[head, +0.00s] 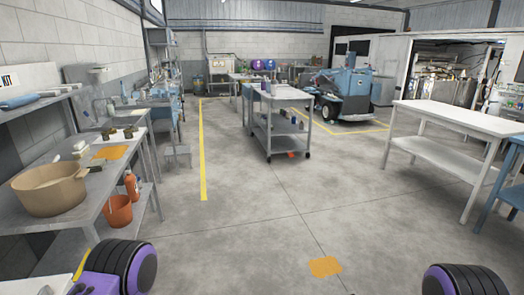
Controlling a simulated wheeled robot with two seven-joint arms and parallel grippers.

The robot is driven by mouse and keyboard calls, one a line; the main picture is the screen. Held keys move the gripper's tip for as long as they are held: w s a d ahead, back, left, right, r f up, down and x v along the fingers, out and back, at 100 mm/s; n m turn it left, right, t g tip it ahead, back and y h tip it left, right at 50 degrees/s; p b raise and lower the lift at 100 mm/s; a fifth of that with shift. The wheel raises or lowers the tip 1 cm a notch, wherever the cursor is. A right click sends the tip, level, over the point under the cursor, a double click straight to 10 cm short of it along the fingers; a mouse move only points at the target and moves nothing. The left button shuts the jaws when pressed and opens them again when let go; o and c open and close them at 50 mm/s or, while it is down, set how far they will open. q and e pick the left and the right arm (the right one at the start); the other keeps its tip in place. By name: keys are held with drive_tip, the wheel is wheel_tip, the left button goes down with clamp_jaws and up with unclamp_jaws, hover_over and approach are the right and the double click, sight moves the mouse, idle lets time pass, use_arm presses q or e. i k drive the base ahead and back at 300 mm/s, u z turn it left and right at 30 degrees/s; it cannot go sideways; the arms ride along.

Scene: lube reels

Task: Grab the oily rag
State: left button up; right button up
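An orange cloth (325,267) lies flat on the concrete floor near the bottom centre; it looks like a rag. A second flat orange cloth (110,152) lies on the left metal workbench, behind a large tan pot. I cannot tell from this view which of the two is oily. Neither of my grippers shows; only black and purple rounded parts, apparently mine, show at the lower left and lower right.
The left workbench (82,205) holds the tan pot (50,190). An orange bucket (118,212) and a red bottle (131,186) stand beneath. A grey cart (276,135) stands mid-room, a white table (463,120) at right. The central floor is open.

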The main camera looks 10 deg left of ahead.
sight(97, 165)
drive_tip(key=z, duration=0.25)
drive_tip(key=i, duration=2.05)
drive_tip(key=u, duration=0.95)
drive_tip(key=i, duration=1.25)
drive_tip(key=u, duration=1)
